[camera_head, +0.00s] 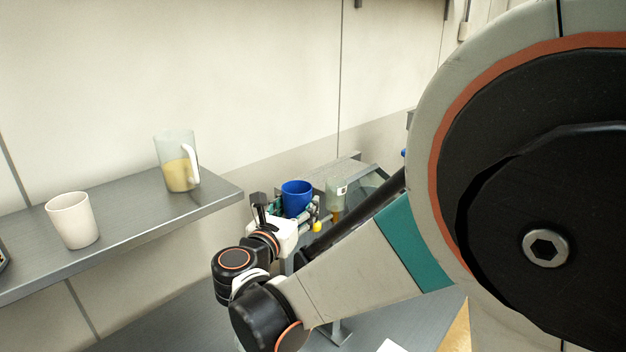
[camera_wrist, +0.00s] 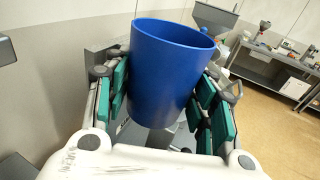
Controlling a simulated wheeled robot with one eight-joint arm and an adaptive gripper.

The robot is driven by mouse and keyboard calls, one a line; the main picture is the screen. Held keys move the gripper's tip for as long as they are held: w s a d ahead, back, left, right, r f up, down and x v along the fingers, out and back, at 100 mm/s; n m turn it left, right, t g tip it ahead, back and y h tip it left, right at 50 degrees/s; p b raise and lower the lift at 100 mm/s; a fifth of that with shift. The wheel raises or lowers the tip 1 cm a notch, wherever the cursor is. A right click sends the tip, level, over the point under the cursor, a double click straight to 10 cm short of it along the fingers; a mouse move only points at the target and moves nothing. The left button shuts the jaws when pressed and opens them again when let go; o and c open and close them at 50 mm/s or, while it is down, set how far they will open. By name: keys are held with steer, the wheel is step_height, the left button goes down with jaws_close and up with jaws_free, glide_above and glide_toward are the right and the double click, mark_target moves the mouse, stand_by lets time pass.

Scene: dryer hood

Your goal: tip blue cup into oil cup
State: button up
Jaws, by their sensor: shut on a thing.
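The blue cup (camera_head: 297,197) is held in my gripper (camera_head: 294,218) and looks about upright in the head view. In the wrist view the cup (camera_wrist: 165,75) sits between the green pads of my gripper (camera_wrist: 165,105), open end up. Its inside is mostly hidden. A clear cup (camera_head: 336,188) with a small white mark and amber at its bottom stands just right of the blue cup, apart in the picture. A clear jug (camera_head: 176,160) of yellow liquid with a white handle stands on the left shelf. I cannot tell for certain which is the oil cup.
A white cup (camera_head: 73,221) stands on the grey shelf (camera_head: 118,205) left of my arm. My own arm covers the right of the head view. The wrist view shows a metal hopper (camera_wrist: 214,16) behind the cup and a cluttered bench (camera_wrist: 268,72) far right.

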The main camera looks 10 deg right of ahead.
mark_target(309, 185)
steer(key=shift+r, duration=0.2)
steer(key=p, duration=0.1)
steer(key=g+p, duration=0.1)
steer(key=p, duration=0.1)
steer(key=shift+w+d+r+y, duration=0.15)
steer(key=shift+d+r+y, duration=0.1)
steer(key=shift+r+y, duration=0.15)
steer(key=p, duration=0.2)
steer(key=d+m+g+y+p, duration=0.1)
steer(key=p, duration=0.1)
steer(key=shift+w+r+g+p, duration=0.3)
steer(key=shift+w+r+p, duration=0.05)
steer(key=shift+r, duration=0.05)
steer(key=d+r+g+y+p, duration=0.1)
steer(key=p, duration=0.2)
steer(key=w+d+m+g+y+p, duration=0.1)
steer(key=p, duration=0.3)
steer(key=shift+w+r+y, duration=0.1)
steer(key=shift+r+y, duration=0.3)
steer(key=r+m+g+y+p, duration=0.1)
steer(key=g+y+p, duration=0.1)
steer(key=p, duration=0.3)
steer(key=shift+d+r, duration=0.1)
steer(key=shift+r, duration=0.05)
steer(key=shift+p, duration=0.3)
